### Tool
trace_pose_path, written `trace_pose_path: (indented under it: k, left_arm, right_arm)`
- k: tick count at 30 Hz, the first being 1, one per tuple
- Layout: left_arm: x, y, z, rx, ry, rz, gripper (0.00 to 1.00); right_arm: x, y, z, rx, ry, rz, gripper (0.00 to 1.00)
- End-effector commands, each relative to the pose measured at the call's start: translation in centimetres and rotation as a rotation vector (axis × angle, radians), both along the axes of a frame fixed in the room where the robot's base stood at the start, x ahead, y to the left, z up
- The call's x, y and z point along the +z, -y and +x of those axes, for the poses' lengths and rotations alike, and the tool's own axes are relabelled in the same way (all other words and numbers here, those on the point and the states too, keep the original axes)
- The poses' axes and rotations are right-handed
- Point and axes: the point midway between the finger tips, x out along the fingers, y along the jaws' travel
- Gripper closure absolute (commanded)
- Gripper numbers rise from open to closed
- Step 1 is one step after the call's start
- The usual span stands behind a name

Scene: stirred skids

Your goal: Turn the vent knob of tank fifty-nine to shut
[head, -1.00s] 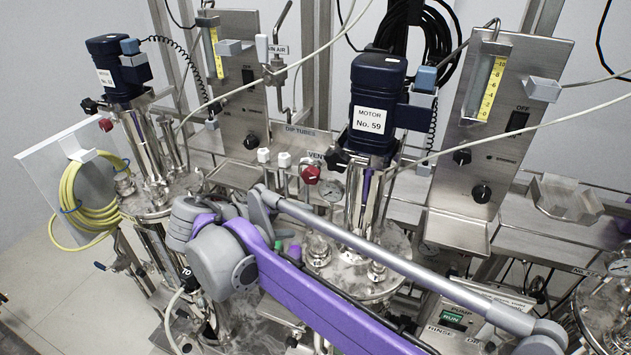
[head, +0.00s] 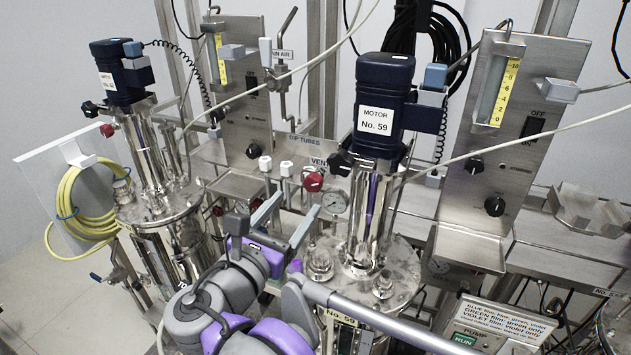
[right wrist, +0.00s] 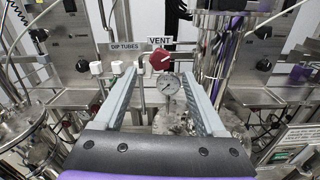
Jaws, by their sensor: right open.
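The red vent knob (head: 313,182) sits under the VENT label (head: 318,161) on the panel behind tank fifty-nine (head: 405,265). A pale mark shows on its face; I cannot tell its exact setting. It also shows in the right wrist view (right wrist: 160,60), just beyond and between the fingertips. My right gripper (head: 298,203) is open and empty, its two grey fingers pointing at the panel, below and in front of the knob and apart from it. My left gripper is not in view.
A round gauge (head: 335,201) is close by the knob at lower right. Two white dip-tube knobs (head: 285,164) are to its left. The motor marked No. 59 (head: 382,105) and its steel column (head: 370,215) stand to the right. Another red knob (head: 107,130) is at the left tank.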

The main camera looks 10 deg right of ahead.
Motion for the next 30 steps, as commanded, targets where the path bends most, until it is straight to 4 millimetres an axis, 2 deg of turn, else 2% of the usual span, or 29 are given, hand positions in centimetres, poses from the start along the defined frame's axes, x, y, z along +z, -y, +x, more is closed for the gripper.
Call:
trace_pose_path:
  k: [9, 15, 27, 30]
  left_arm:
    - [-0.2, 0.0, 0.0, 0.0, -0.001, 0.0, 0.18]
    - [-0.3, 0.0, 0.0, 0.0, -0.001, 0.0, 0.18]
    - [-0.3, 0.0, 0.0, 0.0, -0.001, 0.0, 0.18]
    - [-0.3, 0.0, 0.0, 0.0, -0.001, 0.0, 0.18]
  right_arm:
    - [0.0, 3.5, 5.1, -0.006, 0.0, 0.003, 0.27]
    - [-0.1, 4.9, 7.2, -0.004, 0.0, 0.004, 0.27]
    - [0.0, 5.4, 7.9, -0.002, 0.0, 0.005, 0.27]
    - [0.0, 5.4, 7.9, -0.002, 0.0, 0.005, 0.43]
